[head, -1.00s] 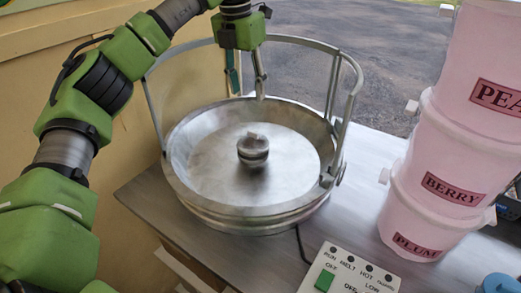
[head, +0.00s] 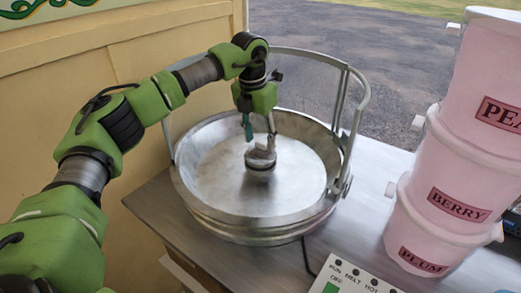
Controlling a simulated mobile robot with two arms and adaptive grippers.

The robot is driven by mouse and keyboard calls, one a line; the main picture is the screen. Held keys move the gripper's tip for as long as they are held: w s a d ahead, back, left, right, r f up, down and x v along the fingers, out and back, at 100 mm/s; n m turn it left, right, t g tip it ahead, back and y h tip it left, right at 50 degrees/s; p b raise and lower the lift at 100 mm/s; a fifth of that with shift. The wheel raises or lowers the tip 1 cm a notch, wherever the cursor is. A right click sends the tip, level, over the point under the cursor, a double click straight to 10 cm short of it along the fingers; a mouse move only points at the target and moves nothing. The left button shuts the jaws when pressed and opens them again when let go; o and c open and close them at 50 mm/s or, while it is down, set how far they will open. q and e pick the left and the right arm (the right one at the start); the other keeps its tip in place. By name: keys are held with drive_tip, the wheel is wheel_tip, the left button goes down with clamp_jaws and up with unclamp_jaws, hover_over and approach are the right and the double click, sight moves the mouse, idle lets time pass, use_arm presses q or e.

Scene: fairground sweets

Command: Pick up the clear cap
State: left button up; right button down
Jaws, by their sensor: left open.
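A round metal spinner head (head: 260,170) stands in the middle of the wide metal bowl. A small greyish cap-like piece (head: 262,154) sits on top of it; I cannot tell for sure that it is the clear cap. My left gripper (head: 260,139) points down just above this piece, with its two fingers apart and nothing seen held between them. One finger is teal-edged, the other grey. Whether the fingertips touch the piece is unclear. My right gripper is not in view.
The metal bowl (head: 200,207) has a tall wire-like guard rail (head: 353,115) around its back and right. Pink tubs labelled PEA, BERRY and PLUM (head: 420,235) stack at the right. A control panel (head: 345,278) lies at the front. The grey counter (head: 375,165) is bare between bowl and tubs.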

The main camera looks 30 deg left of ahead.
use_arm(q)
drive_tip(key=shift+w+f, duration=0.1)
drive_tip(key=shift+f, duration=0.55)
drive_tip(key=c, duration=1.2)
drive_tip(key=shift+r, duration=0.1)
